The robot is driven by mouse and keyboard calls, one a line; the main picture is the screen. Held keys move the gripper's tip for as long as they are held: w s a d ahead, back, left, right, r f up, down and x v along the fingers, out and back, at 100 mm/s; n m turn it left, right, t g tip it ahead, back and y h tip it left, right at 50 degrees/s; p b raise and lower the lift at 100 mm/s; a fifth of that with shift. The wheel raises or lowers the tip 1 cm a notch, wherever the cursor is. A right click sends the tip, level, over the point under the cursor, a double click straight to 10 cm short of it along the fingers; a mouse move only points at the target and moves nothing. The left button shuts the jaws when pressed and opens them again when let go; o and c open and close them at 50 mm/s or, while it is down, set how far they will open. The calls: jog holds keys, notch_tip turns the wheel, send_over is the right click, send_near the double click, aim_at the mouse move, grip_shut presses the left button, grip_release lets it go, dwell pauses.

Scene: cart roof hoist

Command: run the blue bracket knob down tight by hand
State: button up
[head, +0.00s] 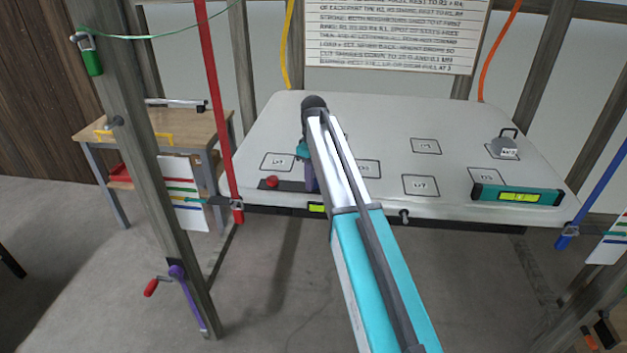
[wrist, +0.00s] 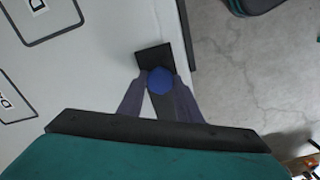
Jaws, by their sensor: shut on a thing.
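The blue knob (wrist: 160,79) shows in the wrist view as a small blue hexagonal head on a dark bracket (wrist: 153,57) at the edge of the pale panel. My gripper (wrist: 160,84) has one finger on each side of the knob and is shut on it. In the head view my gripper (head: 310,178) points down at the front left part of the panel (head: 385,125), over a dark strip (head: 290,186). The blue knob is hidden there behind my gripper and arm. A red knob (head: 272,182) stands on the strip's left end.
A teal level (head: 517,195) and a metal weight (head: 507,148) sit on the panel's right side. A red strap (head: 215,100) and a blue strap (head: 595,180) run to its front corners. A post (head: 140,150) with a crank (head: 177,272) stands left, before a workbench (head: 180,122).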

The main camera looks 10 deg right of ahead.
jog(key=m, duration=0.7)
jog(key=shift+d+r+b, duration=0.1)
jog(key=shift+b, duration=0.25)
jog(key=m, duration=0.7)
jog(key=shift+w, duration=0.1)
jog(key=m, duration=0.6)
jog(key=shift+b, duration=0.35)
jog(key=m, duration=0.5)
jog(key=shift+r+m, duration=0.1)
jog(key=shift+m, duration=0.2)
jog(key=o, duration=1)
jog(key=shift+o, duration=0.2)
